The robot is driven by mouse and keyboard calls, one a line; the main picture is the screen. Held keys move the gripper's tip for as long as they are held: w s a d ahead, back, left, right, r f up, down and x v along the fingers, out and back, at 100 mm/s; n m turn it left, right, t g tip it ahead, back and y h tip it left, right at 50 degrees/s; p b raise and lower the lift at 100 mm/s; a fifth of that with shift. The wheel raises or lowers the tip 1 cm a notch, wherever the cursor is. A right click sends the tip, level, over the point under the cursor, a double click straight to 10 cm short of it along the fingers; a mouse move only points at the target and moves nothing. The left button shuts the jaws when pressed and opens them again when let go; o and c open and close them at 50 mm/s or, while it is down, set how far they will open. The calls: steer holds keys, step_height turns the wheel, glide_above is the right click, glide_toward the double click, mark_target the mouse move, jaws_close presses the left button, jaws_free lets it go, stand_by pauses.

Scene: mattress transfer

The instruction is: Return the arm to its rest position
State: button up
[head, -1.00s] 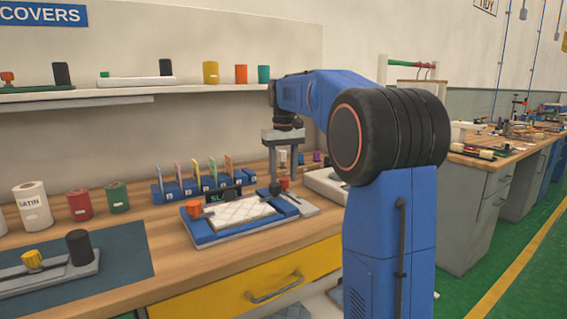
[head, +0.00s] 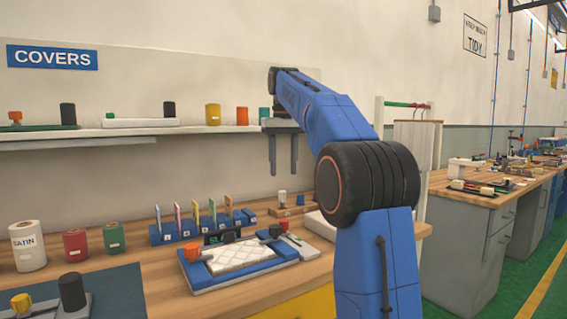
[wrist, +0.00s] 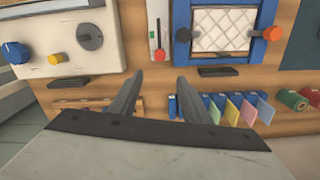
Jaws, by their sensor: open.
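My gripper (head: 284,170) is raised above the workbench in the head view, its two fingers pointing down, spread apart and empty. It hangs in front of the right end of the wall shelf. My blue arm is bent upward beside it. In the wrist view my gripper (wrist: 157,95) shows two parted fingers with nothing between them. Below it, a blue tray (head: 200,277) holds a white quilted mattress (head: 240,256); the mattress also shows in the wrist view (wrist: 222,30).
A blue rack (head: 190,233) with several coloured cards stands behind the tray. Several rolls, including a red one (head: 76,245), stand at left. The shelf (head: 110,132) carries more rolls. A white panel with knobs (wrist: 65,35) lies left in the wrist view.

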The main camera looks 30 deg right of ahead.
steer(key=shift+r, duration=0.55)
steer(key=shift+s, duration=0.1)
steer(key=s+a+f+t, duration=0.1)
steer(key=s+a+f, duration=0.4)
steer(key=s, duration=0.3)
steer(key=s+a+f+t, duration=0.1)
steer(key=s+a+f, duration=0.4)
steer(key=s, duration=0.2)
steer(key=s+a+f+n+t, duration=0.1)
steer(key=s+a+f, duration=0.1)
steer(key=s+f, duration=0.8)
steer(key=s+a+f+t, duration=0.1)
steer(key=s+a+f, duration=0.2)
steer(key=s+f, duration=0.7)
step_height(320, 180, down, 6)
steer(key=shift+s+a+r+n+t, duration=0.2)
steer(key=shift+s+a+n+t, duration=0.05)
steer(key=shift+s+n+t, duration=0.15)
steer(key=shift+o, duration=0.3)
stand_by(0.6)
